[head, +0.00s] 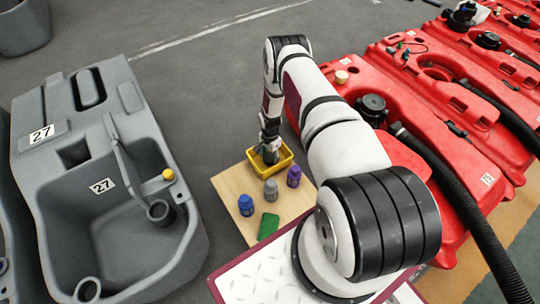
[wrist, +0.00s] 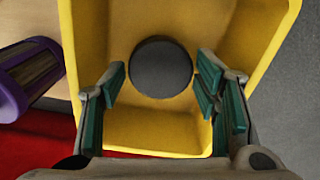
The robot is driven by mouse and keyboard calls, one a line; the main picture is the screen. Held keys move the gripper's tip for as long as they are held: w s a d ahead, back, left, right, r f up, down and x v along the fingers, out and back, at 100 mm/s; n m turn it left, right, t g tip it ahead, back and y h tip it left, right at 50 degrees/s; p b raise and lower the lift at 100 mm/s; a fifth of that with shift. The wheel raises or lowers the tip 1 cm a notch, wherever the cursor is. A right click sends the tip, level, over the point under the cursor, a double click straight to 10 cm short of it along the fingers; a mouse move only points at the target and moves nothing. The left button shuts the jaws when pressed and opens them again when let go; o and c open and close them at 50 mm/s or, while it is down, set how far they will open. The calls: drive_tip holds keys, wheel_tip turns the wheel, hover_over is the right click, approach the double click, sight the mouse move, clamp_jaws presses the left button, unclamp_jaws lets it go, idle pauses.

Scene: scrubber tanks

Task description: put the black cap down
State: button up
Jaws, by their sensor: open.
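The black cap (wrist: 161,68) is a round dark disc inside the yellow tray (wrist: 95,30). It appears to lie on the tray's floor. My gripper (wrist: 160,92) is open, with its green-padded fingers reaching down into the tray on either side of the cap's near part. The left finger is apart from the cap; the right one is close to its edge, and I cannot tell whether they touch. In the head view my gripper (head: 269,155) is over the yellow tray (head: 271,174), and the cap cannot be made out there.
A wooden board (head: 232,187) carries the tray, a blue bottle (head: 245,205), a grey bottle (head: 270,190), a purple bottle (head: 294,176) and a green block (head: 268,226). A grey tank (head: 110,240) stands left. Red tanks (head: 440,110) with black caps and hoses stand right.

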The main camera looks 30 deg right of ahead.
wheel_tip(320, 180, up, 12)
drive_tip(key=p, duration=0.3)
wheel_tip(320, 180, up, 20)
drive_tip(key=n, duration=0.3)
hover_over(270, 156)
drive_tip(key=w+a, duration=0.3)
drive_tip(key=s+a+r+n, duration=0.2)
drive_tip(key=s+a+r, duration=0.1)
drive_tip(key=r, duration=0.7)
drive_tip(key=s+a+r+n, duration=0.2)
drive_tip(key=s+r, duration=0.1)
drive_tip(key=r, duration=0.8)
drive_tip(key=s+a+r+n, duration=0.2)
drive_tip(key=s+a+r, duration=0.1)
drive_tip(key=s+r, duration=0.45)
drive_tip(key=s+a+r+n, duration=0.2)
drive_tip(key=s+a+r, duration=0.2)
drive_tip(key=s+r, duration=0.4)
drive_tip(key=s+a+n, duration=0.3)
drive_tip(key=s+n, duration=0.1)
drive_tip(key=s, duration=1.6)
drive_tip(key=shift+r+n, duration=0.3)
drive_tip(key=shift+n, duration=0.1)
